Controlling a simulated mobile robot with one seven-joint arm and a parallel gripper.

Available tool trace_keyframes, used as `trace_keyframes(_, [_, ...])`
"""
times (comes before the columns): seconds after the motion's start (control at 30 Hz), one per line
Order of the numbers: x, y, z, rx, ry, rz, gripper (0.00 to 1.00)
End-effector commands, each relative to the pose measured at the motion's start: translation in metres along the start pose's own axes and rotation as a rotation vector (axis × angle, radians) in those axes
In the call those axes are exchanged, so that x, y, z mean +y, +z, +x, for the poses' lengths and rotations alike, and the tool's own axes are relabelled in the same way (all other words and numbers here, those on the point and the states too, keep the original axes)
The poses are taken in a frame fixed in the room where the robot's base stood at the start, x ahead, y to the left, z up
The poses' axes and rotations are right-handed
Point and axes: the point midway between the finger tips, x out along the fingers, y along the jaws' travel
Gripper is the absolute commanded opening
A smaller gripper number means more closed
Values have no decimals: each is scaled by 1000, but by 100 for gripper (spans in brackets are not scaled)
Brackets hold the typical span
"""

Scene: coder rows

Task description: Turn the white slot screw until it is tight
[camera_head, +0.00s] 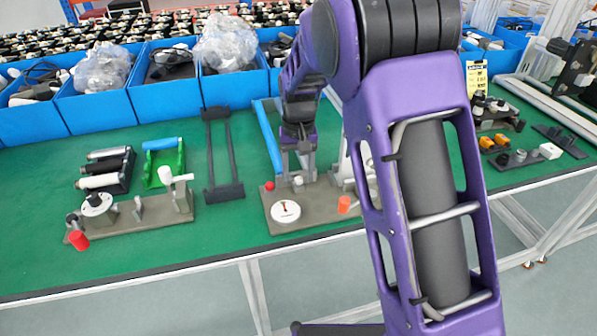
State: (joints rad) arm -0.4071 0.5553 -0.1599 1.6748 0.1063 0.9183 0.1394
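My gripper (298,177) points down over the brown board (325,212) on the green table. Its two pale fingers stand apart, one on each side of a small white upright piece (298,183). This piece may be the white slot screw, but its slot is too small to make out. I cannot tell whether the fingers touch it. A white disc (292,209) with a red mark lies on the board in front of the gripper. A red knob (270,186) is just left of the gripper, and an orange-red cylinder (344,204) is to its right.
My purple arm hides the board's right part. A second brown board (150,216) with a white disc, posts and a red cylinder (78,240) lies at left. A black frame (210,155) and green holder (160,160) stand behind. Blue bins (100,108) line the back.

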Motion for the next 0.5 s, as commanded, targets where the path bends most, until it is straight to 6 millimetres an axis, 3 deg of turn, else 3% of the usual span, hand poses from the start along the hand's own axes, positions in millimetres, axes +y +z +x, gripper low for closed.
trace_keyframes(0.27, [0, 0, -2, -1, 0, -1, 57])
trace_keyframes(0.5, [0, -1, -38, 3, -1, -1, 57])
